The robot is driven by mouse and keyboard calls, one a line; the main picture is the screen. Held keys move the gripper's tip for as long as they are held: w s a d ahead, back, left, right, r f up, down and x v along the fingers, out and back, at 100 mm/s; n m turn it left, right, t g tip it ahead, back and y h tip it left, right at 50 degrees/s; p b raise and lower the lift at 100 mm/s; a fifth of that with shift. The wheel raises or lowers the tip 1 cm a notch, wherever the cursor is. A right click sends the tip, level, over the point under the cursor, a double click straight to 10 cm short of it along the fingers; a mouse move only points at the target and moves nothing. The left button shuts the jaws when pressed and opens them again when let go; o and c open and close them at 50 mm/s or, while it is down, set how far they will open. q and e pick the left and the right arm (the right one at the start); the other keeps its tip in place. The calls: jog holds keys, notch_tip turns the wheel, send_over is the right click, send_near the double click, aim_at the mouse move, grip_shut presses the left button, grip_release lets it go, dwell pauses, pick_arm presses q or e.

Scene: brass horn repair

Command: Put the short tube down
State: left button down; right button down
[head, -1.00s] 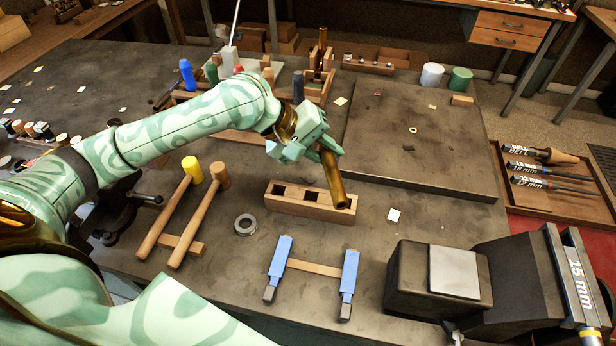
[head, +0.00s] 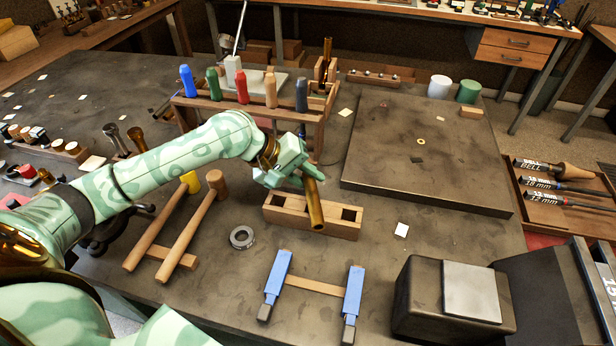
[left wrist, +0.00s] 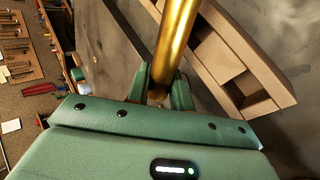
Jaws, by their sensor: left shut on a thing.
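The short tube (head: 314,205) is a brass cylinder. My left gripper (head: 306,172) is shut on it near its upper end, and the tube hangs tilted with its free end low. In the head view the tube overlaps the wooden block with square holes (head: 283,212); I cannot tell whether it touches the block. In the left wrist view the tube (left wrist: 177,35) runs up from between the fingers (left wrist: 160,88), with the wooden block (left wrist: 225,60) to its right. My right gripper is not in view.
Two mallets (head: 190,232) lie left of a metal ring (head: 242,237). A blue-jawed clamp (head: 277,278) lies in front. A rack of coloured-handled tools (head: 240,112) stands behind my left arm. A dark flat board (head: 430,170) lies at right, a dark block (head: 425,305) nearer.

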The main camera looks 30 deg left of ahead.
pick_arm(q)
jog(key=shift+f, duration=0.1)
jog(key=shift+f, duration=0.45)
jog(key=c, duration=1.2)
grip_release()
jog(key=shift+c, duration=0.2)
jog(key=shift+r, duration=0.2)
jog(key=p+v, duration=0.3)
jog(key=v, duration=0.9)
jog(key=shift+r, duration=0.45)
